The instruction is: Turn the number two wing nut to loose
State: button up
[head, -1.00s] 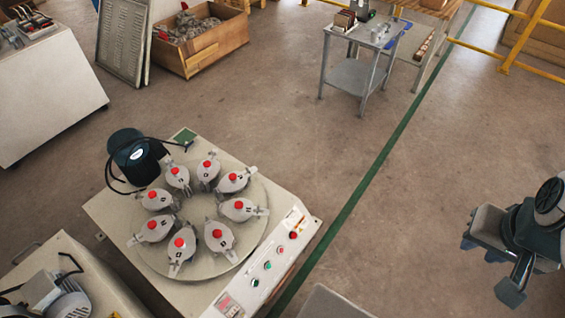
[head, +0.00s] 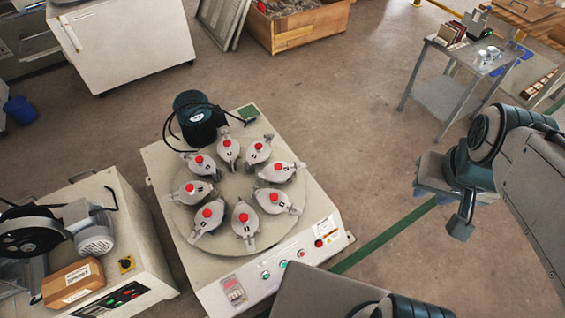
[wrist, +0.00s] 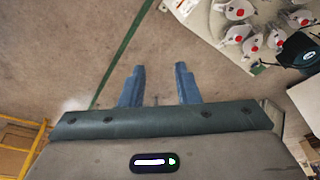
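Several grey winged pots with red caps stand in a ring on a round turntable (head: 228,207) of a beige machine. Each bears a small dark number, too small to read, so I cannot tell which is number two. One winged pot (head: 283,172) is on the ring's right side, and another (head: 273,201) is just below it. The ring also shows at the wrist view's upper right, where one winged pot (wrist: 238,10) is visible. My gripper (wrist: 160,84) is open and empty, fingers apart over bare floor. In the head view it is right of the machine, well away from the pots.
A dark motor (head: 198,118) with black cables stands at the machine's back corner. Buttons (head: 283,264) line its front panel. Another machine (head: 105,235) is at left, and a metal cart (head: 440,95) is at upper right. Floor between machine and cart is clear.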

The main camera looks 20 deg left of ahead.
jog(key=w+a+f+g+b, duration=0.1)
jog(key=w+a+f+b, duration=0.6)
jog(key=w+f+b, duration=0.3)
jog(key=m+g+b, duration=0.2)
jog(key=b, duration=2)
send_over(291, 206)
notch_tip(291, 206, down, 36)
notch_tip(291, 206, down, 13)
jog(key=b, duration=0.5)
jog(key=shift+f, duration=0.15)
